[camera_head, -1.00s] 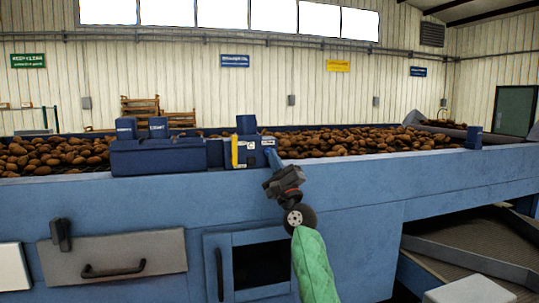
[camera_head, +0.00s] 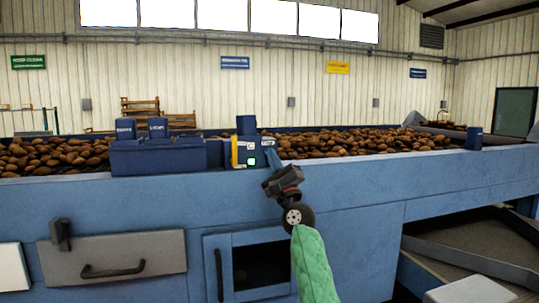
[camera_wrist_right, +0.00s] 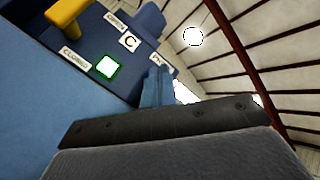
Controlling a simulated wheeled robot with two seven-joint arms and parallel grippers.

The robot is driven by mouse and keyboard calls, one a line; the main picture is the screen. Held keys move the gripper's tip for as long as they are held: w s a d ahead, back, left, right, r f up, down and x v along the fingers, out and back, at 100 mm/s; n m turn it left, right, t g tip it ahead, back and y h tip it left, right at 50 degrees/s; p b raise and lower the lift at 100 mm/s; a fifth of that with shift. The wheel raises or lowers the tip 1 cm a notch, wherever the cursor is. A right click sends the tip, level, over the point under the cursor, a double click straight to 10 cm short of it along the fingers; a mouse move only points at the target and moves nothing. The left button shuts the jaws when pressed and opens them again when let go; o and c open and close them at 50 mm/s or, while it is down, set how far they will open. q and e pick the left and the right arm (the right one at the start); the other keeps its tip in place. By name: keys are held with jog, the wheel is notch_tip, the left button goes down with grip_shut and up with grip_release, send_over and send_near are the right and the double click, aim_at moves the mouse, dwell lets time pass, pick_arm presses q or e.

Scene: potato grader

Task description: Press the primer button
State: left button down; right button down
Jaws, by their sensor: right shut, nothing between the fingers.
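The blue control box (camera_head: 245,138) on the machine's front rail has a yellow handle (camera_head: 235,152) and small labels. A label beginning "PR" (camera_wrist_right: 158,61) is partly hidden by my fingers. My right gripper (camera_head: 271,155) is shut and empty, its blue fingertips at the right end of the box. The primer button itself is not visible; I cannot tell whether the fingertips touch it. My left gripper is not in view.
Potatoes (camera_head: 340,142) lie along the conveyor behind the box. The machine's blue front panel (camera_head: 130,205) stands below, with a grey drawer (camera_head: 120,257) at left and a dark opening at centre. A sloped grey chute (camera_head: 470,245) is at lower right.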

jog(key=shift+s, duration=0.1)
jog(key=shift+s+d+p, duration=0.25)
jog(key=shift+s+p, duration=0.25)
jog(key=shift+s, duration=0.25)
jog(key=s+p, duration=0.1)
jog(key=s+d+p, duration=0.1)
jog(key=s, duration=0.1)
jog(key=s+p, duration=0.1)
jog(key=shift+s+d, duration=0.3)
jog(key=shift+s, duration=0.1)
dwell(0.5)
